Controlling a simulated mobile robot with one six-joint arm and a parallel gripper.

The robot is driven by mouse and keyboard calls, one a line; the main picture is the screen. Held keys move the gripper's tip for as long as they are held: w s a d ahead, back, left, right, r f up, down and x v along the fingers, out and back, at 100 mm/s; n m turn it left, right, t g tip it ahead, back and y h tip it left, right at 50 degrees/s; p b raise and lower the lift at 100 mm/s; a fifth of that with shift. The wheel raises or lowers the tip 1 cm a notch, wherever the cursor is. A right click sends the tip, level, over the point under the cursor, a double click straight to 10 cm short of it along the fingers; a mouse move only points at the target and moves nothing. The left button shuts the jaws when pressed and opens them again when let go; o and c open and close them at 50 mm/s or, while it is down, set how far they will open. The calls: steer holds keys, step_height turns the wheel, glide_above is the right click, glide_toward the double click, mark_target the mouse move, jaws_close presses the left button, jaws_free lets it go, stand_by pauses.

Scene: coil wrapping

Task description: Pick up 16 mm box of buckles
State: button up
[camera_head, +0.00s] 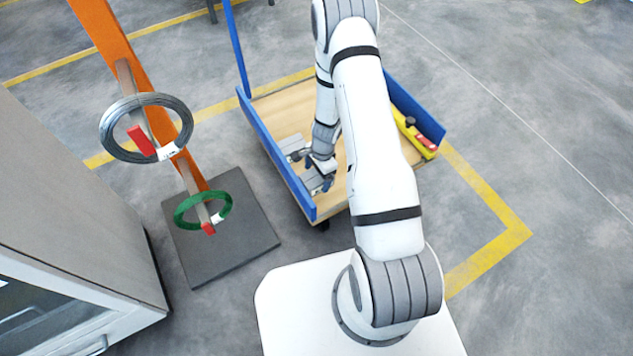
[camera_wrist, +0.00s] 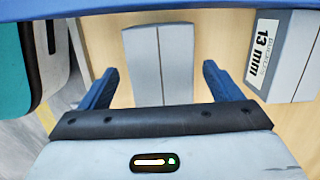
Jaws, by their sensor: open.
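A plain grey box (camera_wrist: 158,62) with a seam down its middle lies on the wooden cart floor in the wrist view. No label shows on it, so I cannot read its size. My gripper (camera_wrist: 160,70) is open, with one blue finger on each side of this box and gaps between. A second grey box (camera_wrist: 283,55), labelled 13 mm, lies to the right. In the head view my gripper (camera_head: 317,170) is low inside the cart, by two grey boxes; one box (camera_head: 292,146) is at the back left, and the nearer one is partly hidden by the gripper.
The cart's blue side wall (camera_head: 270,145) runs close to the left of my gripper. A yellow tool (camera_head: 415,133) lies at the cart's right side. An orange stand (camera_head: 125,55) holds a grey coil (camera_head: 112,117) and a green coil (camera_head: 180,212). A teal and black thing (camera_wrist: 30,55) shows at the wrist view's left edge.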

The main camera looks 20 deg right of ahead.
mark_target(317, 175)
steer(key=f, duration=0.1)
steer(key=f+b, duration=0.1)
steer(key=f, duration=0.1)
steer(key=shift+a+f, duration=0.25)
steer(key=shift+f, duration=0.05)
steer(key=shift+r, duration=0.1)
steer(key=shift+c, duration=0.5)
steer(key=c, duration=1.2)
steer(key=shift+c, duration=0.4)
steer(key=shift+r, duration=0.1)
